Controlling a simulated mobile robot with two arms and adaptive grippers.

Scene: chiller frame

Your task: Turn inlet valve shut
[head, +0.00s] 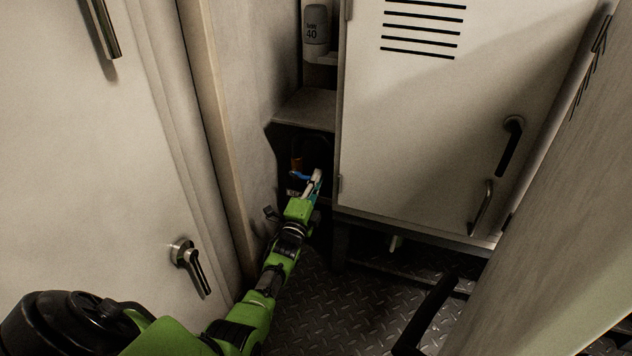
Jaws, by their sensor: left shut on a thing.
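My left arm reaches into a dark recess low between the left wall and the louvred cabinet. A small blue valve handle (299,175) shows in the recess, beside a copper-coloured pipe (297,160). My left gripper (314,179) is at the blue handle, shut on it. The gripper's fingers hide part of the handle, and the valve body behind is too dark to make out. A small label (293,192) shows below the handle, too small to read. My right gripper is not in view.
A pale louvred cabinet door (430,110) with a black handle (510,145) stands right of the recess. A door with a lever handle (190,265) is at left. Chequer-plate floor (330,310) lies below.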

